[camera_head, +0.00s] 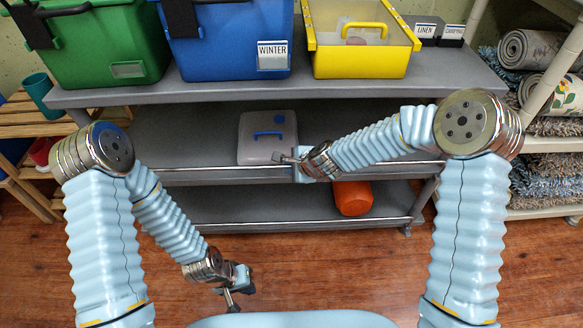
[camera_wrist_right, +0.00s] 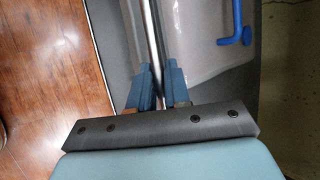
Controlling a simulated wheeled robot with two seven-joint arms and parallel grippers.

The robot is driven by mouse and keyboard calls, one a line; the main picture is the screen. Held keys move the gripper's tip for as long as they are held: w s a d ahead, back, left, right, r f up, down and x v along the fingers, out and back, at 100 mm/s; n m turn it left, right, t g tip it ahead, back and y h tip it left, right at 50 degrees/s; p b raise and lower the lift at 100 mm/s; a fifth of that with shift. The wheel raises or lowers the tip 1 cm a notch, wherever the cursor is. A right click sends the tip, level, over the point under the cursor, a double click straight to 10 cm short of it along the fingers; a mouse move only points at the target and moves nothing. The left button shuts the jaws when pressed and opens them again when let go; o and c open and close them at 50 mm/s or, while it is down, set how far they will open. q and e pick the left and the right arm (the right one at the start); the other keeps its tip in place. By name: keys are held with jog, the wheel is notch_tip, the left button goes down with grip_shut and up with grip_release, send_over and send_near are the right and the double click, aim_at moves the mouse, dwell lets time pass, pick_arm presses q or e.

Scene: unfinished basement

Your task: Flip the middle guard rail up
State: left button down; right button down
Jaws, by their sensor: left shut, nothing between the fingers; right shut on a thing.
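The middle guard rail (camera_head: 220,168) is a thin silver bar along the front edge of the grey rack's middle shelf (camera_head: 205,130). The fingers hide part of the rail. My left gripper (camera_head: 230,298) is shut and empty, low over the wooden floor, well apart from the rack.
The grey box with a blue handle (camera_head: 268,125) stands on the middle shelf behind the rail. An orange container (camera_head: 353,197) lies on the lower shelf, behind the lower rail (camera_head: 300,226). Green, blue and yellow bins (camera_head: 362,63) fill the top. The floor (camera_head: 330,270) in front is clear.

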jog(key=shift+w, duration=0.2)
dwell(0.3)
jog(key=c, duration=1.2)
grip_release()
jog(key=shift+o, duration=0.2)
jog(key=v, duration=1.3)
jog(key=shift+s+d+r+p, duration=0.2)
jog(key=shift+s+p, duration=0.05)
jog(key=shift+p, duration=0.15)
jog(key=shift+f, duration=0.1)
jog(key=s+d+f+n+g, duration=0.1)
jog(key=s+f+n+g, duration=0.2)
jog(key=s+f+n, duration=0.4)
jog(key=s+d+f+n+g, duration=0.2)
jog(key=s+f+n, duration=0.5)
jog(key=s+f, duration=0.6)
notch_tip(320, 180, down, 6)
jog(key=shift+s+f+n+g+h, duration=0.15)
jog(key=shift+s+n+g+h, duration=0.2)
jog(key=shift+g, duration=0.45)
